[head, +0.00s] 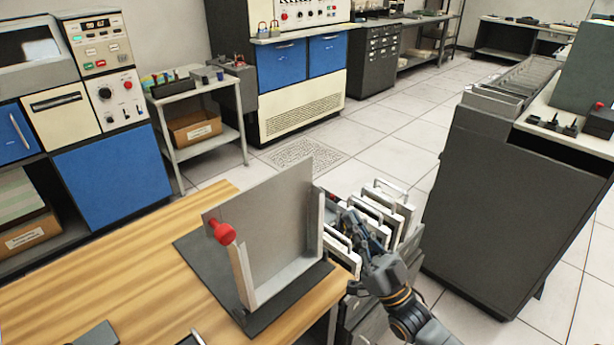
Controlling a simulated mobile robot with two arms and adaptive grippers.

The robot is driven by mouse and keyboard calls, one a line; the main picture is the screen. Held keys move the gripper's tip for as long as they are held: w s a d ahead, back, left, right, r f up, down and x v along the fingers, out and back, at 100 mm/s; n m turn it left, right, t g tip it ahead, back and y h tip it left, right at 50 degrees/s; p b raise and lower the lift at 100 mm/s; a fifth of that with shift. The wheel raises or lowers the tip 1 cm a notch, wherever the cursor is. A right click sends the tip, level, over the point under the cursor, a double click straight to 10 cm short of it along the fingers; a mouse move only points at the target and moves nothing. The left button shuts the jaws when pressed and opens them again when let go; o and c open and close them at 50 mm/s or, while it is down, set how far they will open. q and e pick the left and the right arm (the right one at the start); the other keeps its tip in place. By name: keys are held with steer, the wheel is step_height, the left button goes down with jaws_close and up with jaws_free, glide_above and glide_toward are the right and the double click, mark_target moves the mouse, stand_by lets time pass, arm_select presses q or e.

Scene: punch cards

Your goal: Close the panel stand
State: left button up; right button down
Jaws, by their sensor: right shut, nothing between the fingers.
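The panel stand (268,235) is on the wooden table, near its right corner. It has an upright grey metal panel, a dark base plate (196,250) and a light side post with a red knob (223,233). My right gripper (354,222) is to the right of the stand, beyond the table edge, by the white-handled drawers. It is shut with nothing seen between its fingers. I cannot tell whether it touches a handle or the stand. My left gripper is not in view.
The wooden table (110,270) is mostly clear left of the stand. Several white-handled units (388,200) stand close around my right gripper. A large dark machine (500,205) is at the right. Tiled floor (390,135) lies open behind.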

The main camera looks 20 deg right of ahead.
steer(key=w+a+r+p, duration=0.3)
steer(key=w+r, duration=0.3)
steer(key=w, duration=0.3)
steer(key=shift+w+a+p, duration=0.25)
steer(key=shift+w+p, duration=0.05)
steer(key=shift+p, duration=0.05)
